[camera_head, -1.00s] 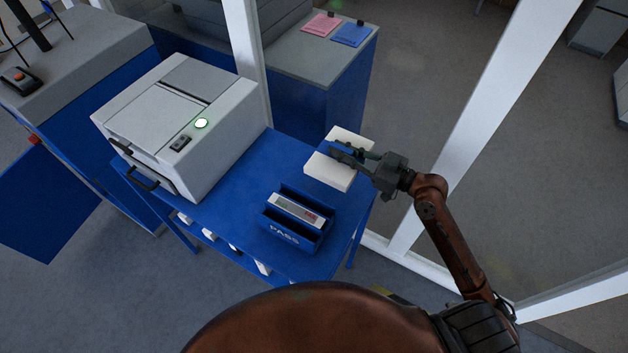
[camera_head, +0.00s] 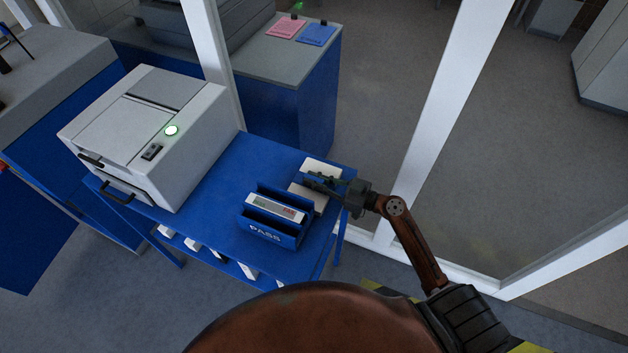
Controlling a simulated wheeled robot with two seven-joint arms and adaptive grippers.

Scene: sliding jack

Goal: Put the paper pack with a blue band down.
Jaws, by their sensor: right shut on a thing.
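The white paper pack (camera_head: 311,198) with a blue band is at the right end of the blue table (camera_head: 224,215). My right gripper (camera_head: 322,183) is shut on the pack around its middle, and the fingers hide part of the band. The pack lies flat, low at the table top; I cannot tell whether it touches the surface. Its near end is close beside the blue PASS tray. My left gripper is not in view.
The blue PASS tray (camera_head: 270,234) holds a pale device (camera_head: 275,208) left of the pack. A white printer-like machine (camera_head: 150,130) with a green light fills the table's left part. A white window frame (camera_head: 440,110) stands right of the table.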

